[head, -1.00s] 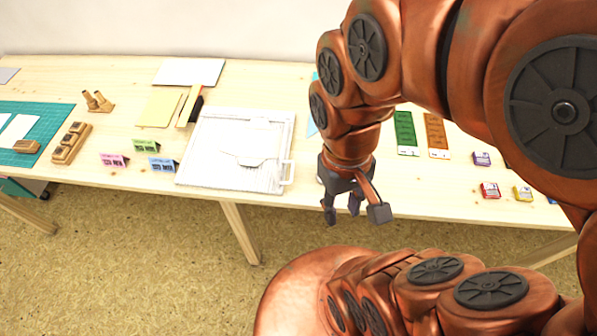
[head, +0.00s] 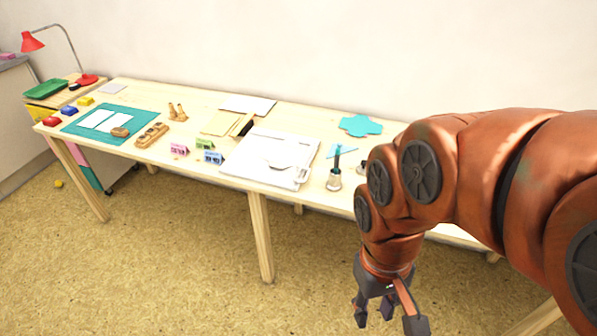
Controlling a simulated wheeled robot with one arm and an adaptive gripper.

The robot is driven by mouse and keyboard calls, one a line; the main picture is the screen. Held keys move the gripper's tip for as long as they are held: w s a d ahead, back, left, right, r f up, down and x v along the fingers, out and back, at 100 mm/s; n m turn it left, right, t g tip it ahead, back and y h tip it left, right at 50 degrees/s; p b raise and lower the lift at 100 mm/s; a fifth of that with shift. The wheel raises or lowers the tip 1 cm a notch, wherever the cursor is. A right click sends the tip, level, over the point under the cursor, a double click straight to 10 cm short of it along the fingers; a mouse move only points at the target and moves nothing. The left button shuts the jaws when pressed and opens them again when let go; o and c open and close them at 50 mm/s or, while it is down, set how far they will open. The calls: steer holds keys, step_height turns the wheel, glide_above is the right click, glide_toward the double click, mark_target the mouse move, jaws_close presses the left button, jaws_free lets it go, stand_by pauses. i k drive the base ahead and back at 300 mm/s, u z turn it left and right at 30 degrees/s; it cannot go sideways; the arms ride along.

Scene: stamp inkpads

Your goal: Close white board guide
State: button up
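The white board (head: 240,163) lies flat on the wooden table, right of the middle of its visible length. Its white guide (head: 281,161) is a pale shape on the board's surface, with a small handle-like loop (head: 299,175) at the right edge. White on white, I cannot tell the guide's exact position. My gripper (head: 386,318) hangs in front of the table at the lower right, well apart from the board. Its fingers are spread and nothing shows between them.
Small pink, green and blue cards (head: 209,157) stand just left of the board. A metal-based tool (head: 334,179) stands to its right. A green cutting mat (head: 85,133), wooden stamps and a red lamp (head: 88,79) are further left. The floor (head: 180,250) in front is clear.

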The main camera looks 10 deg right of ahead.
mark_target(296, 174)
steer(key=u, duration=0.75)
steer(key=i, duration=1.5)
steer(key=z, duration=0.6)
